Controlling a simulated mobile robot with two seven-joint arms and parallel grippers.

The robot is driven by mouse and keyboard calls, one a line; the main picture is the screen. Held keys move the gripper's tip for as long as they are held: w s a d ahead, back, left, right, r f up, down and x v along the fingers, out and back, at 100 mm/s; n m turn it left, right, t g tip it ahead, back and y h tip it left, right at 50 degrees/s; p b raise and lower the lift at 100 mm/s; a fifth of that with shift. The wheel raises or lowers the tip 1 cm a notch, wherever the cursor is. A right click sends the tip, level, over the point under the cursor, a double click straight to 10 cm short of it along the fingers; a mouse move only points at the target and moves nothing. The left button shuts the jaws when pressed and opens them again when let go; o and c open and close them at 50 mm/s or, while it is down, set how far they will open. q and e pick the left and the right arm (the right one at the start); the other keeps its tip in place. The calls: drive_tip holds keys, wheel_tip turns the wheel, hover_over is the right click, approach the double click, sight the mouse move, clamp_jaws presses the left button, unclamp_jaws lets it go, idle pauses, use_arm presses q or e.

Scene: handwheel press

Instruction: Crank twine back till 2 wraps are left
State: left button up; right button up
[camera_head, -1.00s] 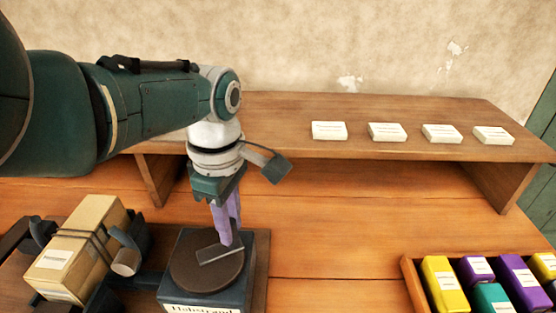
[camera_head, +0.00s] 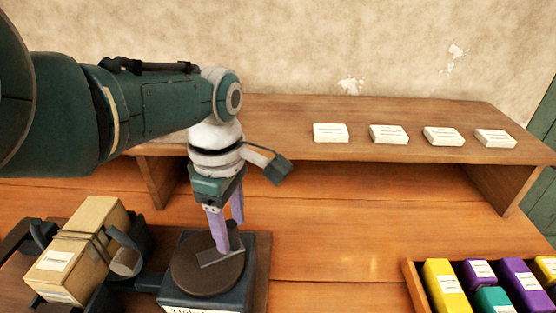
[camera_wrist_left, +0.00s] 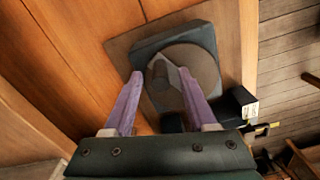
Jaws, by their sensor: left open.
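The crank is a round brown disc (camera_head: 190,277) with a grey bar (camera_head: 220,257) on a dark block (camera_head: 195,300). A dark upright knob (camera_head: 233,237) stands at the bar's end. My left gripper (camera_head: 227,240) points down over the crank, its purple fingers apart on either side of the knob. In the left wrist view the open fingers (camera_wrist_left: 161,75) straddle the knob and bar over the disc (camera_wrist_left: 203,68); contact cannot be told. A tan box (camera_head: 95,222) with dark twine (camera_head: 98,246) around it sits left of the crank. The wraps are too small to count.
A raised wooden shelf (camera_head: 280,130) at the back carries several white labelled cards (camera_head: 388,134). A wooden tray (camera_head: 412,288) with yellow, purple and teal boxes stands at the front right. The table between crank and tray is clear.

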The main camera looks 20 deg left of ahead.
use_arm(q)
wheel_tip(320, 180, up, 9)
drive_tip(key=p, duration=0.6)
drive_tip(key=shift+f, duration=0.15)
drive_tip(key=shift+r+p, duration=0.4)
drive_tip(key=shift+r, duration=0.2)
